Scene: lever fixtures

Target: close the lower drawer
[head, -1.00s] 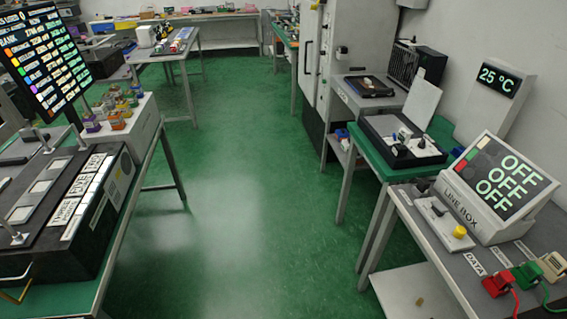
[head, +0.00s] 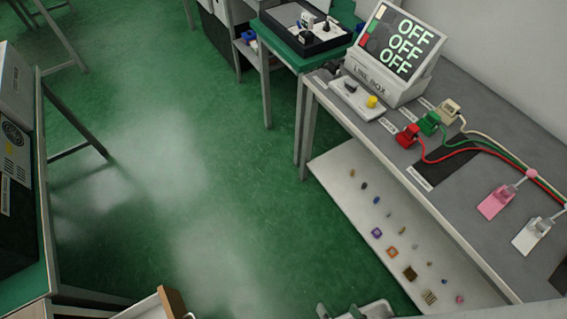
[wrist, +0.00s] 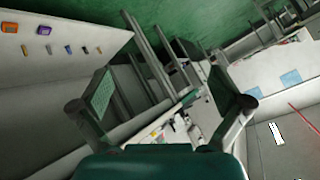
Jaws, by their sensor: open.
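My gripper (wrist: 163,103) shows in the wrist view with its two fingers spread wide and nothing between the pads. No lower drawer shows clearly in either view. At the bottom edge of the head view, a pale box-like part with a brown end panel (head: 172,300) is cut off by the frame. It may be a pulled-out drawer, but I cannot tell. Beyond the fingers in the wrist view are table legs and a pale surface with small items (wrist: 175,128). I see no contact between the gripper and any fixture.
On the right, a grey bench carries the LINE BOX (head: 386,78) with its OFF screen and several coloured plugs and cables. Its white lower shelf (head: 335,160) holds small parts. A green-topped table (head: 30,285) stands at left. The green floor (head: 215,190) between is clear.

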